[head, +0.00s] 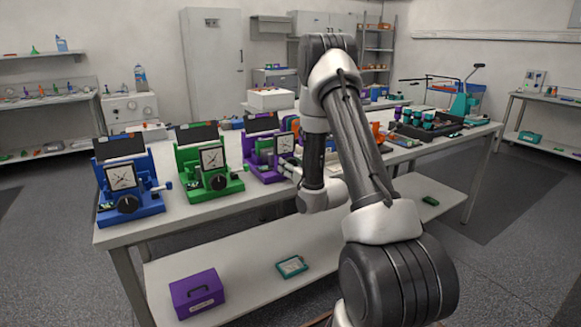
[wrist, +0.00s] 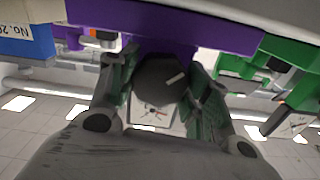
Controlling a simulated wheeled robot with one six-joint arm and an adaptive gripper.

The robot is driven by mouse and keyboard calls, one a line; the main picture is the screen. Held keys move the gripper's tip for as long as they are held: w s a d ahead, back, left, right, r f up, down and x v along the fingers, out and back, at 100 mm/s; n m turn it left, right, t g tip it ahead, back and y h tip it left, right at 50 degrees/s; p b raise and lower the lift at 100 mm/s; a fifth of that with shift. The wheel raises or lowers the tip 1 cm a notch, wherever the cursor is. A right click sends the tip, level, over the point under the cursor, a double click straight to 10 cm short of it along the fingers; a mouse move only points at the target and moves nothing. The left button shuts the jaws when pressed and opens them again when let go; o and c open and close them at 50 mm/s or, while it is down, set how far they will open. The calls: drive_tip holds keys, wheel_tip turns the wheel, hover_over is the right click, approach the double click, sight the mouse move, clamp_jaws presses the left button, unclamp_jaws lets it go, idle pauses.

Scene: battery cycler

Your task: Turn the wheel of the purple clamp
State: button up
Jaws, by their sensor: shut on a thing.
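The purple clamp (head: 262,175) stands on the table, third from the left in a row of clamps, and its right side is partly hidden by my arm in the head view. In the wrist view the clamp's purple body (wrist: 190,30) runs across the top, upside down. Its wheel (wrist: 158,82) is a dark knob with a pale mark pointing up and to the right. My gripper (wrist: 160,85) is shut on the wheel, one finger on each side. A white dial (wrist: 155,115) shows just below the wheel. In the head view the wheel is hidden.
A green clamp (head: 210,185) and a blue clamp (head: 128,195) stand to the left along the front edge of the table (head: 180,220). Orange items and a black tray with teal-topped things (head: 425,120) are to the right. A purple box (head: 197,293) lies on the lower shelf.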

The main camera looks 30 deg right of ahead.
drive_tip(key=o, duration=1)
drive_tip(key=s, duration=0.7)
drive_tip(key=shift+s+d, duration=0.15)
drive_tip(key=shift+s, duration=0.1)
